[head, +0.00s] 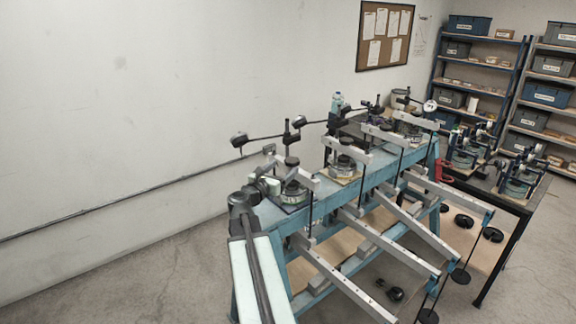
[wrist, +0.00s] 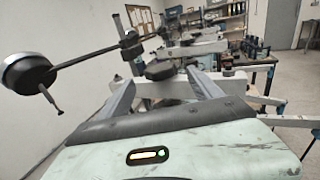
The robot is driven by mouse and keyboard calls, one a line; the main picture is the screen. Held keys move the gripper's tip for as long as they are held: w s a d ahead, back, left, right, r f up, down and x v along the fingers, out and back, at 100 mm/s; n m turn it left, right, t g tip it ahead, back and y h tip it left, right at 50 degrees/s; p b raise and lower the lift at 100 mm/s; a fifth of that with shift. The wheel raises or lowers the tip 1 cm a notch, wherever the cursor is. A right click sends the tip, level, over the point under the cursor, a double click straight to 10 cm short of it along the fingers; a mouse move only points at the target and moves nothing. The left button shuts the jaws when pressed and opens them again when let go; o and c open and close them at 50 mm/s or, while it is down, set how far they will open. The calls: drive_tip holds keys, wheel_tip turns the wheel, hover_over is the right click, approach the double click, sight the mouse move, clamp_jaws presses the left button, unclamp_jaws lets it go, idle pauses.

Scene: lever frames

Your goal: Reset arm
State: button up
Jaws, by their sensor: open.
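My gripper (head: 267,182) is at the near left end of the blue lever frame in the head view, beside the nearest round cell (head: 293,192). In the wrist view my gripper (wrist: 158,78) shows two grey fingers spread apart, with nothing held between them. A dark round cap (wrist: 160,70) shows beyond the gap. I cannot tell whether the fingers touch anything. My pale green arm link reaches up from the bottom in the head view.
The blue lever frame (head: 322,207) carries several cells, pale beams (head: 385,252) and hanging black weights (head: 460,276). A dark table (head: 503,192) with more devices stands at the right. Shelves (head: 470,70) stand behind. The floor at left (head: 130,265) is clear.

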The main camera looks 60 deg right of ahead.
drive_tip(key=shift+a, duration=0.2)
idle(0.3)
